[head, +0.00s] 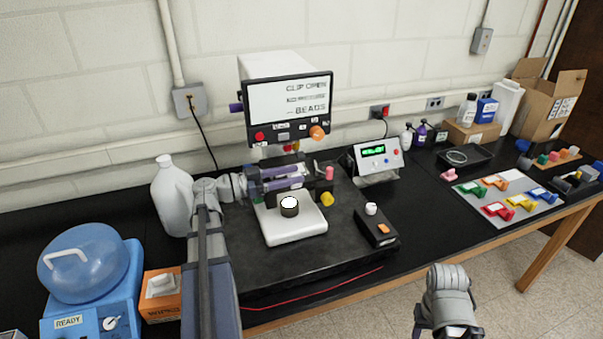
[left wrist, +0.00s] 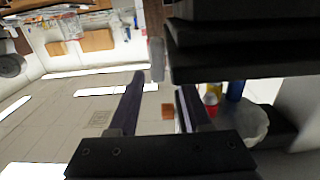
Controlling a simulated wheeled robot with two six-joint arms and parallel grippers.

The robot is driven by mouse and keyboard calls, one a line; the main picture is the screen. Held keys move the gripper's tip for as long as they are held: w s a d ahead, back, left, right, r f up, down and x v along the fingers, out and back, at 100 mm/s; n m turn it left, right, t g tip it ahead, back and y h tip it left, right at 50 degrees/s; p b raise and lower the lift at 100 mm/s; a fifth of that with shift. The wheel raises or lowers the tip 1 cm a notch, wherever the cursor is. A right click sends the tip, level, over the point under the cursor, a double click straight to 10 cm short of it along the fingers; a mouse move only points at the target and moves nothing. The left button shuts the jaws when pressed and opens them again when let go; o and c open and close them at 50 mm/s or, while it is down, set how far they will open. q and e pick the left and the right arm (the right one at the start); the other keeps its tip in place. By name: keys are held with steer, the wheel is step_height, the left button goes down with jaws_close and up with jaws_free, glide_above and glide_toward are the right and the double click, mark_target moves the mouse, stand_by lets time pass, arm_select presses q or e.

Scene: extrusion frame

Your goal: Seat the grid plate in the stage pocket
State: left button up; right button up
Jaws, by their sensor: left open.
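The instrument with the stage stands on the dark mat, with a white base (head: 295,225) and a dark round part with a white top (head: 289,206) on it. My left gripper (head: 302,176) reaches in from the left at stage height, above that round part and below the screen. In the left wrist view its two fingers (left wrist: 160,82) are apart, with nothing clearly held between them. I cannot make out the grid plate; the stage pocket is hidden behind the gripper. My right gripper (head: 447,325) is low at the front, off the bench, partly cut off by the frame edge.
The screen unit (head: 290,108) hangs close above the left gripper. A small control box (head: 377,158) and a black box with an orange button (head: 377,227) stand to the right. A white jug (head: 172,197) stands close to my left arm.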

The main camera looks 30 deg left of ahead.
arm_select(q)
steer(key=v, duration=0.8)
steer(key=shift+s+a, duration=0.2)
